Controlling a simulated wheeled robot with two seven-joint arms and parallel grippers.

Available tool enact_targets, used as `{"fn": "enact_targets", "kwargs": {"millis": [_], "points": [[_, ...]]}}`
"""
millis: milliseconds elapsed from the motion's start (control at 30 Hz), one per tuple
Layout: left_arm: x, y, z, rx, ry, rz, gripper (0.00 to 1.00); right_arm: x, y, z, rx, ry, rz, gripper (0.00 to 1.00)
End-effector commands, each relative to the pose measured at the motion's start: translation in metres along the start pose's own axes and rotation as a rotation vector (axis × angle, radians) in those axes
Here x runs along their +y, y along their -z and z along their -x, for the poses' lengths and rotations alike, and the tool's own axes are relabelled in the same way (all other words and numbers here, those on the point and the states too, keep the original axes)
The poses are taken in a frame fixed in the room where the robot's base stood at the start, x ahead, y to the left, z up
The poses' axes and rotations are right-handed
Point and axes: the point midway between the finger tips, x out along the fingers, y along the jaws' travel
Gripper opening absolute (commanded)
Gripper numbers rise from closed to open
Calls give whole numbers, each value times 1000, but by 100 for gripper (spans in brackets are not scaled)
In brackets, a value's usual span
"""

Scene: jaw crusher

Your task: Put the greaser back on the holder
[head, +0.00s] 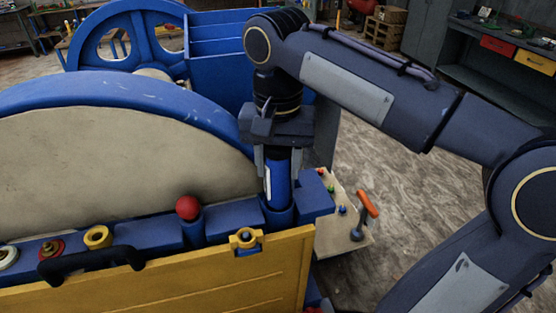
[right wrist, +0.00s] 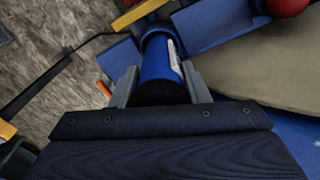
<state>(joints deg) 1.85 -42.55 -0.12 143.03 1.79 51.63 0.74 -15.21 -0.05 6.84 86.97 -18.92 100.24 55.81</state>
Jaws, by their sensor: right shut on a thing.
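The greaser (head: 279,180) is a blue cylinder with a white label strip. My right gripper (head: 277,160) is above it, pointing down, shut on its upper part. The greaser stands about upright, and its lower end appears to be inside the round blue holder (head: 278,214) on the machine's edge; how deep it sits is hidden. In the right wrist view the greaser (right wrist: 155,62) is between the two grey fingers (right wrist: 160,88), with the holder (right wrist: 158,30) beyond it. My left gripper is not in view.
A red ball knob (head: 188,208) stands left of the holder, and blue blocks flank it. A yellow panel (head: 200,280) with a black handle (head: 90,266) is in front. A control board with an orange-handled lever (head: 366,204) is at right. The large blue-rimmed wheel (head: 110,150) is behind.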

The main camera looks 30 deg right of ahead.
Motion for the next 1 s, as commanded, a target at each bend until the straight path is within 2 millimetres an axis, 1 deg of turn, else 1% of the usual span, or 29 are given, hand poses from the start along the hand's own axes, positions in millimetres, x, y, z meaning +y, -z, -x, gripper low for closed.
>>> {"fn": "enact_targets", "kwargs": {"millis": [600, 900, 933, 1000], "points": [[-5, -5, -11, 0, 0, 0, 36, 0, 0, -18, 1, 2, 0, 2], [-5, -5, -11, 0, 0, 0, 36, 0, 0, -18, 1, 2, 0, 2], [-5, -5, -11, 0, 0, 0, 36, 0, 0, -18, 1, 2, 0, 43], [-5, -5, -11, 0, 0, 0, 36, 0, 0, -18, 1, 1, 0, 52]]}}
